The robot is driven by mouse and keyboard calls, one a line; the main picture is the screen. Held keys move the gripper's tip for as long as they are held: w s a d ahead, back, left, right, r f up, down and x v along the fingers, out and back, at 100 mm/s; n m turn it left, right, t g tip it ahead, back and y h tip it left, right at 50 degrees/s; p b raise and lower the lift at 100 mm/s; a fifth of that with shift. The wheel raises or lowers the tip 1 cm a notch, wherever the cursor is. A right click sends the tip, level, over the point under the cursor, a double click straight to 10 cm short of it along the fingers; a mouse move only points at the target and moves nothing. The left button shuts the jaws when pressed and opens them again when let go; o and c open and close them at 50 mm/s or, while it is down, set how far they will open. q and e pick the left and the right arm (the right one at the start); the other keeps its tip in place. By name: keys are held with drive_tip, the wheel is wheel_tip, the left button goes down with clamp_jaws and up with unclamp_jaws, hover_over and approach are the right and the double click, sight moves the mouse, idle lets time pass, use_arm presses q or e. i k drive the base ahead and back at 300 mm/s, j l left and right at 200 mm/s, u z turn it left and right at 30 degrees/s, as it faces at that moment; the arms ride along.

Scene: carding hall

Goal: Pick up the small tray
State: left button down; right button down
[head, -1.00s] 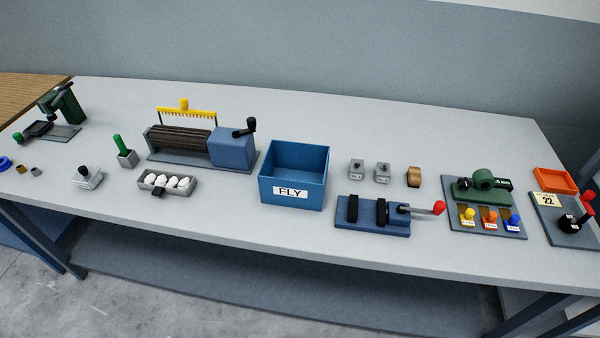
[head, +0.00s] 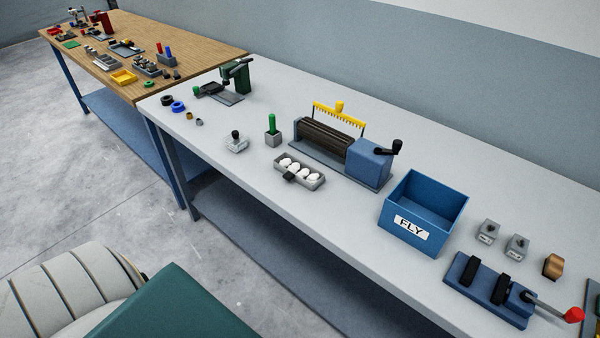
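The small tray (head: 308,185) is a grey rectangular tray with several white lumps in it and a dark handle on its near side. In the head view it stands on the pale grey bench (head: 245,185), left of the middle of the picture. It sits flat in front of the roller device (head: 325,138) and apart from it. Neither of my grippers is in view, and nothing is touching the tray.
A holder with a green handle (head: 272,130) and a weight with a black knob (head: 236,142) stand left of the tray. The blue FLY bin (head: 425,212) stands to its right. A wooden table (head: 190,52) is beyond the bench's left end. The bench front near the tray is clear.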

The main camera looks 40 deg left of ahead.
sight(291, 168)
drive_tip(key=j+z, duration=0.2)
drive_tip(key=j, duration=0.6)
drive_tip(key=k+j+z, duration=0.2)
drive_tip(key=j, duration=0.6)
drive_tip(key=i, duration=0.05)
